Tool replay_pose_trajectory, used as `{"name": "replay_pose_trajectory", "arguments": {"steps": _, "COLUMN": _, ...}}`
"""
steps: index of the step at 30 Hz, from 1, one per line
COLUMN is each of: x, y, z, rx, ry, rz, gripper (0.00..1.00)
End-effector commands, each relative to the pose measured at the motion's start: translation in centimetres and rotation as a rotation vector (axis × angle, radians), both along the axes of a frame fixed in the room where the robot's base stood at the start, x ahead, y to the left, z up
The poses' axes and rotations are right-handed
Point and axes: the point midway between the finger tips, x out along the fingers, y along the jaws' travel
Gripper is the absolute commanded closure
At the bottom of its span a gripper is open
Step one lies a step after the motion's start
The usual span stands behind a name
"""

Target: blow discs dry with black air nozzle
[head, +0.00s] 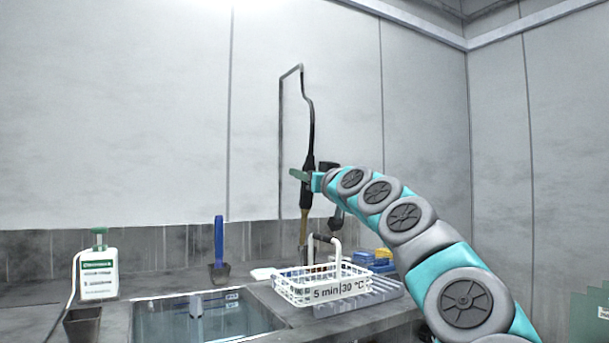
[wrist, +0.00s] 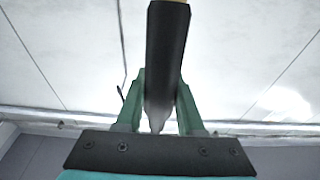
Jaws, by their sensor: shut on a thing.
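The black air nozzle (head: 308,163) hangs upright in the head view, with a brass-coloured lower end (head: 304,197) and a dark hose running up to a bracket on the wall. My gripper (head: 303,176) is shut on it, its green fingers at either side of the dark body. In the wrist view the nozzle (wrist: 167,48) stands between the green fingers of my gripper (wrist: 160,95). A white wire basket (head: 322,286) with a handle and a label "5 min|30 °C" stands below the nozzle. I cannot make out discs in it.
A water-filled sink (head: 205,318) is at front left. A blue-handled tool (head: 219,243) and a white bottle (head: 98,272) stand farther left.

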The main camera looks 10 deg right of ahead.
Motion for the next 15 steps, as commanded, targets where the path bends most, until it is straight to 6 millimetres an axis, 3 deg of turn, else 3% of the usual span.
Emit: {"name": "replay_pose_trajectory", "arguments": {"steps": 15, "x": 0.1, "y": -0.1, "z": 3.7, "rx": -0.001, "ry": -0.001, "rz": -0.004, "gripper": 1.00}}
